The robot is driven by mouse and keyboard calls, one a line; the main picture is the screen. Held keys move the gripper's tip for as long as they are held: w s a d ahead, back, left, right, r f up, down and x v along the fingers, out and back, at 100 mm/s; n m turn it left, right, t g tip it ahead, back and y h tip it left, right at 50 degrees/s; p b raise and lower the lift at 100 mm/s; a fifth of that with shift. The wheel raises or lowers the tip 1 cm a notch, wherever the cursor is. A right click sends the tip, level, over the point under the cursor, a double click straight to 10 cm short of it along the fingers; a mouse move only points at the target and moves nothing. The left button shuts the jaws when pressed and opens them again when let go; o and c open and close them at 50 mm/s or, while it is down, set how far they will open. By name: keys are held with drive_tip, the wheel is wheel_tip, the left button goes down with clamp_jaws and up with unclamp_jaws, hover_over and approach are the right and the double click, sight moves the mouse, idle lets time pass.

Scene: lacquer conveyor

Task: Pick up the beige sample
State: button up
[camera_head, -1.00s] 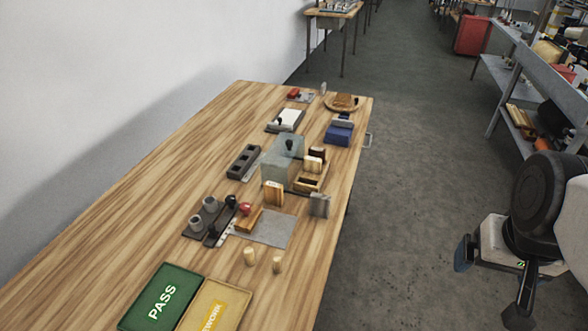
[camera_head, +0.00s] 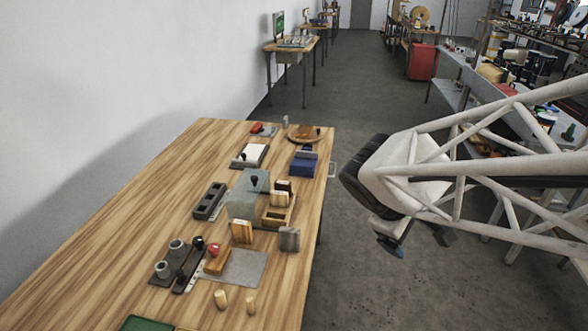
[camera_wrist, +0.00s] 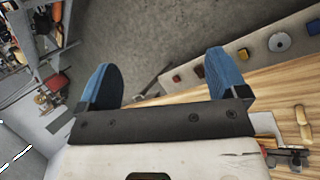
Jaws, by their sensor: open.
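Several pale blocks stand on the wooden table in the head view, and I cannot tell for certain which one is the beige sample. One tan block (camera_head: 242,231) stands upright by the grey sheet. A pale block (camera_head: 279,198) sits at the small wooden tray (camera_head: 266,221), beside a dark-topped block (camera_head: 283,185). My gripper (camera_head: 418,243) is off the table's right side, over the floor. In the wrist view its blue fingers (camera_wrist: 165,78) are wide apart and empty.
A grey block (camera_head: 289,239) stands near the right table edge. A grey-green box (camera_head: 244,205), a dark slotted rack (camera_head: 209,201) and a fixture with grey cups (camera_head: 178,248) crowd the middle. A blue holder (camera_head: 304,162) is farther back. The table's left side is clear.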

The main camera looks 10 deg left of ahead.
drive_tip(key=w+a+f+n+t, duration=0.2)
drive_tip(key=w+a+n, duration=0.25)
drive_tip(key=a, duration=0.35)
drive_tip(key=w+a+f+n+t, duration=0.2)
drive_tip(key=w+a+n+t, duration=0.1)
drive_tip(key=a+n, duration=0.3)
drive_tip(key=w+a+f+n+t, duration=0.2)
drive_tip(key=w+a+n, duration=0.15)
drive_tip(key=a, duration=0.55)
drive_tip(key=n+t+y, duration=0.3)
drive_tip(key=n+y, duration=0.2)
drive_tip(key=n, duration=0.5)
approach(239, 225)
drive_tip(key=shift+w+a+f, duration=0.1)
drive_tip(key=shift+w+f, duration=0.2)
drive_tip(key=shift+w, duration=0.3)
drive_tip(key=shift+w, duration=0.15)
drive_tip(key=shift+x, duration=1.2)
drive_tip(key=shift+x, duration=2.6)
